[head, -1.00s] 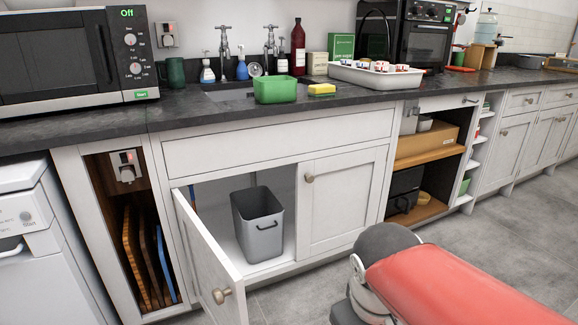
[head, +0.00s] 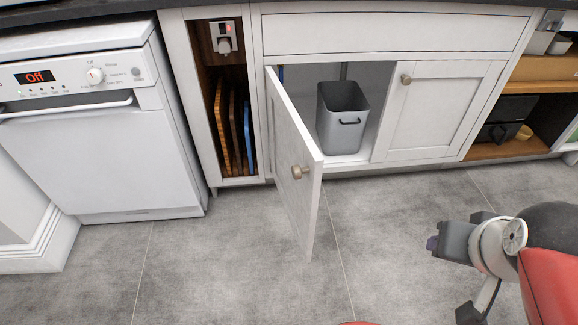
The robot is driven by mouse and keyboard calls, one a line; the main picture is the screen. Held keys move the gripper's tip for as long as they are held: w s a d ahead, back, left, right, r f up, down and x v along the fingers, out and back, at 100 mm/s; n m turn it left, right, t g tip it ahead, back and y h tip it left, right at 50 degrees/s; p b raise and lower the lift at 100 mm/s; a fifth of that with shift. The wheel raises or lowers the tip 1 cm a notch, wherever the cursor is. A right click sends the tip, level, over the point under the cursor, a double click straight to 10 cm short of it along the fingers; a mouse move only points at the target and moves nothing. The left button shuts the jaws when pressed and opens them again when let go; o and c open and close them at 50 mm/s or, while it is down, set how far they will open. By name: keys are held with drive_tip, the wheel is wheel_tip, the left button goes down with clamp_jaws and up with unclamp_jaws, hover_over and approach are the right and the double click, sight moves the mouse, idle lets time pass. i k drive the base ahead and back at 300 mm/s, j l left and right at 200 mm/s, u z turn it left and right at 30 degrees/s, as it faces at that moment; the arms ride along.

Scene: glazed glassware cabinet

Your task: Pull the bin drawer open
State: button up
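The right door (head: 436,108) is shut. My gripper (head: 434,243) is at the lower right of the head view, over the floor, apart from the bin and doors. Its fingers are too small and dark to tell whether they are open or shut. Any rail or runner under the bin is hidden.
A white dishwasher (head: 98,130) stands at the left. A narrow niche holds several upright boards (head: 234,130) left of the open door. Open shelves (head: 515,150) are at the right. The grey tiled floor (head: 390,215) in front is clear.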

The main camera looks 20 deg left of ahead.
sight(342, 110)
drive_tip(key=i+j+z, duration=0.1)
drive_tip(key=j, duration=0.25)
drive_tip(key=i+j+z, duration=0.1)
drive_tip(key=i+j, duration=0.2)
drive_tip(key=i+j+z, duration=0.1)
drive_tip(key=j, duration=0.3)
drive_tip(key=i, duration=0.1)
